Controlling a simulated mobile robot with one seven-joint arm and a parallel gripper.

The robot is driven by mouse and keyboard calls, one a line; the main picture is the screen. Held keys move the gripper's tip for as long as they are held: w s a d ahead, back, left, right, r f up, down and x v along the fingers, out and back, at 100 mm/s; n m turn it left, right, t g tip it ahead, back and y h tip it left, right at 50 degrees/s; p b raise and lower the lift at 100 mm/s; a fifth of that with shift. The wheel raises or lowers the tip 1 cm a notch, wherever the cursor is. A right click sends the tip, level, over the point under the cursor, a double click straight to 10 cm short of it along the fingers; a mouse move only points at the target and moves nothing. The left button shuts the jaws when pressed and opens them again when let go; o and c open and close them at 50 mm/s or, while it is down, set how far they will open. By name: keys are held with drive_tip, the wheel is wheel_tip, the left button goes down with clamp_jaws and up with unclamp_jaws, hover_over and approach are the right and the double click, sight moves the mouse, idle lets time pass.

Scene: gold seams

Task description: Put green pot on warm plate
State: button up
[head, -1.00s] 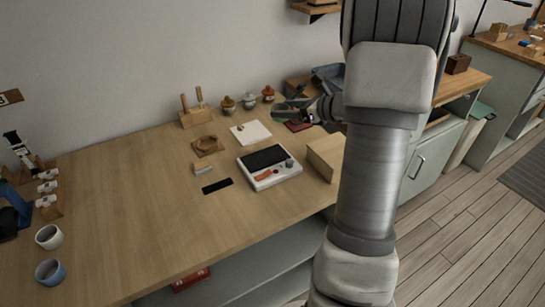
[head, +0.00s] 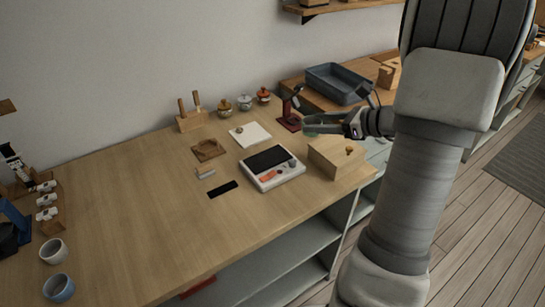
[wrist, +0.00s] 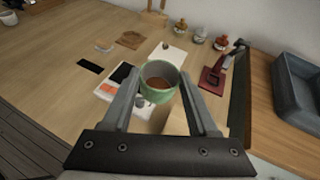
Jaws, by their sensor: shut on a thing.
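My gripper (head: 316,123) is shut on a small green pot (wrist: 160,92). The pot is round and open-topped, with something brown inside, and sits between the two fingers in the wrist view. In the head view the pot (head: 315,129) is partly hidden by the fingers, held above the bench's right end. The warm plate, a white unit (head: 285,177) with a black top, an orange mark and a grey knob, lies on the bench to the left of my gripper. In the wrist view the held pot partly covers the white unit (wrist: 104,94).
A wooden box (head: 337,158) stands just right of the white unit. A dark red stand (head: 289,121) is behind my gripper. A blue-grey bin (head: 338,84) stands at the back right.

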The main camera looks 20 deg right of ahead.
drive_tip(key=b, duration=0.3)
hover_over(275, 161)
wheel_tip(275, 161, down, 7)
drive_tip(key=shift+w+a+r, duration=0.1)
drive_tip(key=shift+w+a, duration=0.05)
drive_tip(key=shift+f+b, duration=0.65)
drive_tip(key=shift+f, duration=1.4)
drive_tip(key=shift+f, duration=0.1)
drive_tip(key=o, duration=1.3)
drive_tip(key=shift+r, duration=0.3)
drive_tip(key=p+v, duration=0.2)
drive_tip(key=v, duration=1)
